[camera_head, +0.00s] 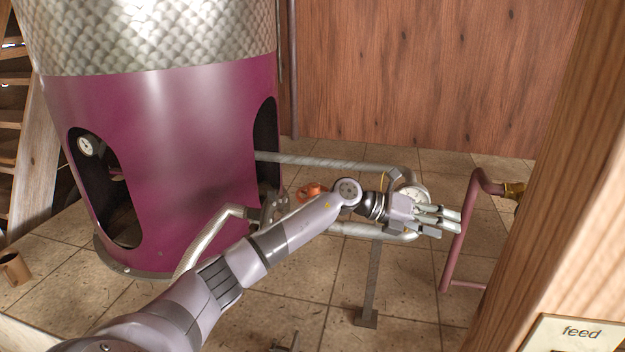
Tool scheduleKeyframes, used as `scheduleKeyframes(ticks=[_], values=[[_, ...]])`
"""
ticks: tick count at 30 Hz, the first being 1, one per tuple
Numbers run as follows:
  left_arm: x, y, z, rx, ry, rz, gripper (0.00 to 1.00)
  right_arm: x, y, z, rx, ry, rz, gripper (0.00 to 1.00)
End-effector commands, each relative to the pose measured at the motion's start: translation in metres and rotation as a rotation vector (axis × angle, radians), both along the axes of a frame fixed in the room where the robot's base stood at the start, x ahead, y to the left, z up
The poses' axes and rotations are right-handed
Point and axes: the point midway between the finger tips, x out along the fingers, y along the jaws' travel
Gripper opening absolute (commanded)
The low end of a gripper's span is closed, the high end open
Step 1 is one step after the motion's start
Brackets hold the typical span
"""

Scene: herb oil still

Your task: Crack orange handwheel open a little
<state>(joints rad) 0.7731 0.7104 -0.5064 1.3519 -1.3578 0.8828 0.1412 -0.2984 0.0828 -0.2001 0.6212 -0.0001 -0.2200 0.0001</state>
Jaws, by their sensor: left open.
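The orange handwheel (309,190) shows just behind my left forearm, low on the grey pipework beside the purple still. It is partly hidden by my arm. My left gripper (447,219) is to the right of the handwheel, apart from it, with its fingers pointing right toward the pink pipe. It is open, with nothing seen between the fingers. My right gripper is not in view.
The purple still (170,160) stands at the left. A grey pipe loop (330,163) with a gauge runs around my gripper. A pink pipe (460,230) and a wooden post (550,190) with a "feed" sign (580,332) stand at the right.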

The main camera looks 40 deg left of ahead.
Motion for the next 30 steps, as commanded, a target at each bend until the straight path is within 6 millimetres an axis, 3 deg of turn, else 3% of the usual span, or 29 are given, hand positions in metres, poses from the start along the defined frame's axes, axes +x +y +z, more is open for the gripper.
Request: scheduleKeyframes(ticks=[1, 5, 9, 12, 15, 20, 23, 30], values=[[0.002, 0.03, 0.022, 0.16, -0.007, -0.017, 0.49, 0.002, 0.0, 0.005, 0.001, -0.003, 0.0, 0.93], [-0.009, 0.121, 0.057, 0.535, 0.08, 0.005, 0.49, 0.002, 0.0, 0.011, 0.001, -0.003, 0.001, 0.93], [-0.042, 0.225, 0.103, 0.815, 0.241, 0.124, 0.49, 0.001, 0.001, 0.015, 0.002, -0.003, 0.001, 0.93], [-0.069, 0.275, 0.129, 0.919, 0.347, 0.207, 0.49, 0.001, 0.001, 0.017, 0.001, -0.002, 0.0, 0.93], [-0.091, 0.306, 0.145, 0.971, 0.422, 0.265, 0.49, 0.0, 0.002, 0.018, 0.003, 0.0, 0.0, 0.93], [-0.103, 0.323, 0.15, 0.999, 0.473, 0.3, 0.49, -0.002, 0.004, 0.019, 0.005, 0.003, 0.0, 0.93], [-0.099, 0.324, 0.14, 1.0, 0.475, 0.3, 0.49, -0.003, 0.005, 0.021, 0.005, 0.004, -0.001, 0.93], [-0.082, 0.328, 0.095, 0.998, 0.477, 0.297, 0.49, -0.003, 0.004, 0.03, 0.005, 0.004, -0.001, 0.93]])
